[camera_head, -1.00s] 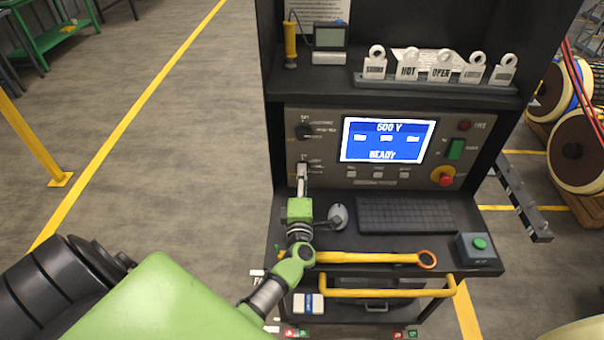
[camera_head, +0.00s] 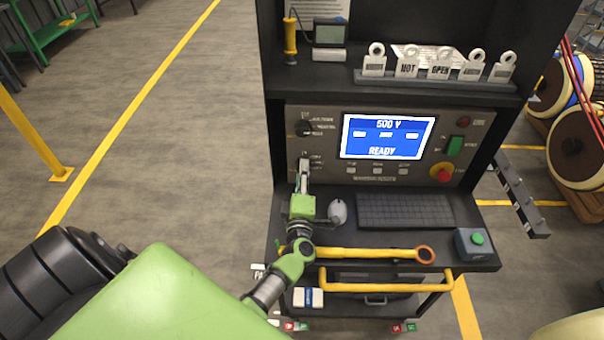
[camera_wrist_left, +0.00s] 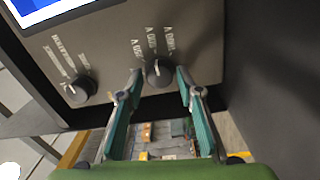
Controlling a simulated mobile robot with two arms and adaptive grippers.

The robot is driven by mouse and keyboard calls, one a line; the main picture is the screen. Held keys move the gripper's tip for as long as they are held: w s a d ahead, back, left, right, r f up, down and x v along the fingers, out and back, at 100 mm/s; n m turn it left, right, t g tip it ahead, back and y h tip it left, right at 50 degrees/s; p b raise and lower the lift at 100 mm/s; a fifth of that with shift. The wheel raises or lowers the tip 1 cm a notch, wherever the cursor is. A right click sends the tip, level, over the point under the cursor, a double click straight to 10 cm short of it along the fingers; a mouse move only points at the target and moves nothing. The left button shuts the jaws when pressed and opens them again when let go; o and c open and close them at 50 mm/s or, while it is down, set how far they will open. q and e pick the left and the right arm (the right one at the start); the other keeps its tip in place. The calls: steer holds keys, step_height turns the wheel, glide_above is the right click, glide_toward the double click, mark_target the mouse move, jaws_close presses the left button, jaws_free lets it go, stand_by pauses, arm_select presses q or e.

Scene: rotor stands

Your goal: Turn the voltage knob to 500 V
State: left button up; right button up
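The voltage knob (camera_wrist_left: 158,71) is a dark round knob with a pale pointer line, with voltage labels beside it too blurred to read fully. In the head view it is mostly hidden by my left gripper (camera_head: 304,168). In the left wrist view my left gripper (camera_wrist_left: 160,76) has its two fingertips on either side of this knob, with narrow gaps visible, so it looks open around it. The screen (camera_head: 387,136) reads 500 V and READY. My right gripper is in neither view.
A second dark knob (camera_wrist_left: 80,92) sits beside it on the panel. A mouse (camera_head: 338,212), a keyboard (camera_head: 405,211) and a yellow tool with an orange ring (camera_head: 370,254) lie on the shelf below. A red emergency button (camera_head: 442,173) is at the panel's right.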

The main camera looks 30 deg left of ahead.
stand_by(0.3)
arm_select(q)
steer(key=v, duration=1.2)
steer(key=shift+d, duration=0.1)
steer(key=shift+w, duration=0.1)
